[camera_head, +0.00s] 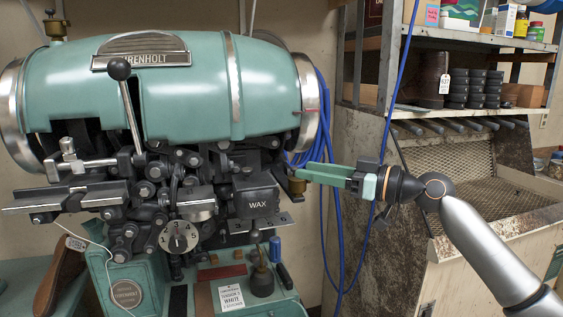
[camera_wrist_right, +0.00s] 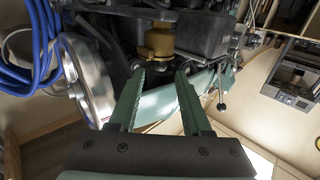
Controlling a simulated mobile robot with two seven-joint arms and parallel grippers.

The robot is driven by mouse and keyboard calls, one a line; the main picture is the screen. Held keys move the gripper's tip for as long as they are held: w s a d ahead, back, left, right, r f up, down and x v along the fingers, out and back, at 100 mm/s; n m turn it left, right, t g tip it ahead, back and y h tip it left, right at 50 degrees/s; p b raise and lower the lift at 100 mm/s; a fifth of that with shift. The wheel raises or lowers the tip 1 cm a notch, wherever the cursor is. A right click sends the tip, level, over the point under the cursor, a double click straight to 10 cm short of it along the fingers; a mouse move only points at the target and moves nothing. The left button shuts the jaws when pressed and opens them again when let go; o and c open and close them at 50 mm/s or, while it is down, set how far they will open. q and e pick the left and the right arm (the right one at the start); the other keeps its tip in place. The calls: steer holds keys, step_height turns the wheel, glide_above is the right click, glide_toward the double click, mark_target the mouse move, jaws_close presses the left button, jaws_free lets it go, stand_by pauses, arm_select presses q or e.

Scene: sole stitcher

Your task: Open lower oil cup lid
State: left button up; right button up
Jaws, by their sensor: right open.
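The lower oil cup (camera_head: 297,186) is a small brass cup on the right side of the green stitching machine (camera_head: 190,90), just right of the black WAX box (camera_head: 257,200). It also shows in the right wrist view (camera_wrist_right: 158,42), beyond the fingertips and between their lines. I cannot tell its lid's position. My right gripper (camera_head: 303,173) reaches in from the right, its green fingertips at the cup and partly covering its upper part. In the right wrist view the gripper (camera_wrist_right: 158,75) is open, with nothing between the fingers. My left gripper is not in view.
A second brass cup (camera_head: 55,28) sits at the machine's upper left. Blue hoses (camera_head: 326,130) hang behind my right gripper. A metal shelf (camera_head: 465,118) with stacked black rolls stands at the right. A black-handled lever (camera_head: 119,70) rises at the machine's front.

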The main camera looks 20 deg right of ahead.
steer(key=p+x, duration=0.1)
steer(key=x, duration=0.6)
steer(key=shift+w+a, duration=0.2)
steer(key=shift+c, duration=0.3)
jaws_close()
